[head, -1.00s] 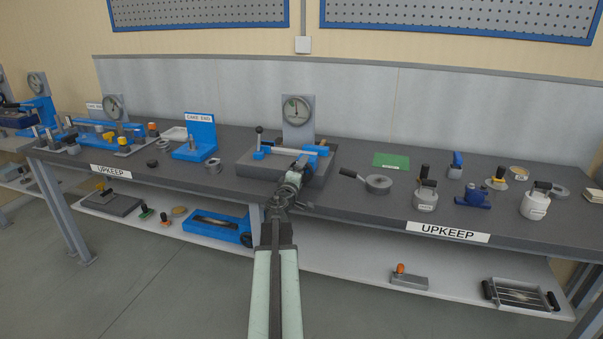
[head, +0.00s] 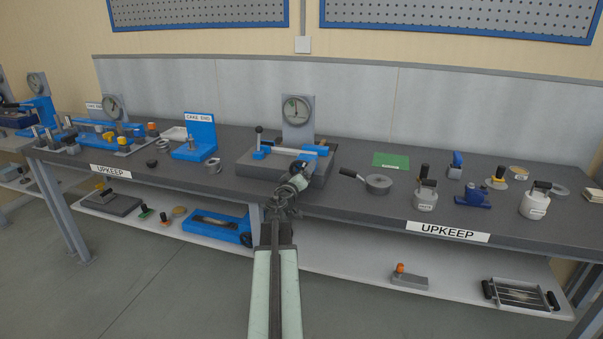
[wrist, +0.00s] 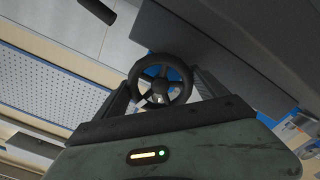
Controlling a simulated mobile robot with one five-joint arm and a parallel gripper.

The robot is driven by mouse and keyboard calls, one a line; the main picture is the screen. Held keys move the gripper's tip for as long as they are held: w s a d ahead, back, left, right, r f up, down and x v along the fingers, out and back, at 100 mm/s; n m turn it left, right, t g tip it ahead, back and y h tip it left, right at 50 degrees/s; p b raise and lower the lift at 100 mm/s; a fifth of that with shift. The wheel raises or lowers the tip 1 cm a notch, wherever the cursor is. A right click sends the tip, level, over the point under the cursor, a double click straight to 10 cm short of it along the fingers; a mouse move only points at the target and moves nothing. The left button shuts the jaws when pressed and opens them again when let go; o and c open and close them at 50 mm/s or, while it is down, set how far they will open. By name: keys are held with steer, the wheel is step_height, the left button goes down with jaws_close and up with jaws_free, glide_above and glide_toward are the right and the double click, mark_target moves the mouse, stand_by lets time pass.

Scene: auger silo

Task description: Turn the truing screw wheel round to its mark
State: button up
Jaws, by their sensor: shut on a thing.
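The truing screw wheel is a dark, spoked handwheel (wrist: 161,88) in the wrist view, between the two fingers of my gripper (wrist: 165,78). The fingers are shut on its rim from both sides. In the head view my gripper (head: 298,172) is at the front right of the fixture, where the wheel is too small and covered to make out. The fixture has a dark grey base (head: 262,168), blue blocks, a pale rod (head: 293,151) and a round dial (head: 296,109) on a grey post behind. I cannot make out a mark on the wheel.
A blue stand labelled CAKE END (head: 198,137) is left of the fixture. A grey pan-like piece with a handle (head: 378,184) and a green mat (head: 391,160) are to the right. Several handled tools stand farther right. A lower shelf (head: 340,275) runs under the bench.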

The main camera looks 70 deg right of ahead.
stand_by(0.4)
steer(key=o, duration=1.3)
steer(key=a, duration=0.7)
steer(key=shift+s+a, duration=0.2)
steer(key=shift+a, duration=0.15)
